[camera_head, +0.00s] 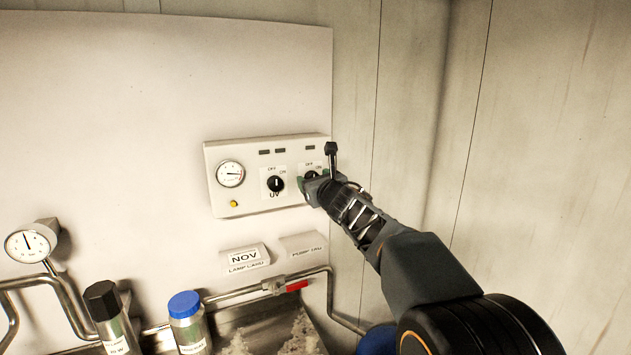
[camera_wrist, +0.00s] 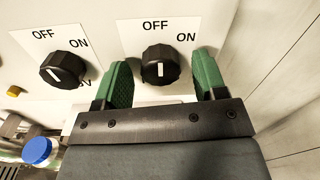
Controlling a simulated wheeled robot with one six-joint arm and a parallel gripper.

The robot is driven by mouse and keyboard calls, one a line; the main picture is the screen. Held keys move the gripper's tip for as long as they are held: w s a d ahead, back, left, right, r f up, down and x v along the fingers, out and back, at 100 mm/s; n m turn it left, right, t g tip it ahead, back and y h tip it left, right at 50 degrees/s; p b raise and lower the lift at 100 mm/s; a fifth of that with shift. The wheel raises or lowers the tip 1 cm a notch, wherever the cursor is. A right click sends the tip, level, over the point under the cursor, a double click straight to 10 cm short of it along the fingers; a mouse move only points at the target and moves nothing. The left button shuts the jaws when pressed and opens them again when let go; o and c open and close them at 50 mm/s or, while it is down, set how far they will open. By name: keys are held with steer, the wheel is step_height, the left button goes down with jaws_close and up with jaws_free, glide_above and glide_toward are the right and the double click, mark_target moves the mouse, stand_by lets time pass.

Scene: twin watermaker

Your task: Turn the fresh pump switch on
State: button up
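The right-hand switch on the control box is a black round knob (camera_wrist: 160,66) with OFF above it and ON at its upper right. Its white mark stands upright, roughly toward OFF. Its name label is hidden. My gripper (camera_wrist: 163,74) has two green fingers, open, one on each side of this knob. A gap shows between the knob and each finger in the wrist view. In the head view my gripper (camera_head: 314,186) covers most of this knob at the box's right end.
The UV knob (camera_head: 275,184) is just left; it also shows in the wrist view (camera_wrist: 63,70). The white control box (camera_head: 240,204) carries a gauge (camera_head: 230,174) and yellow button (camera_head: 234,204). Below are a pipe with red valve handle (camera_head: 296,286) and a blue-capped bottle (camera_head: 187,322).

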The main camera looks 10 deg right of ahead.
steer(key=c, duration=0.9)
steer(key=shift+m, duration=0.3)
steer(key=m+p, duration=0.2)
steer(key=m, duration=0.9)
stand_by(0.5)
steer(key=o, duration=0.9)
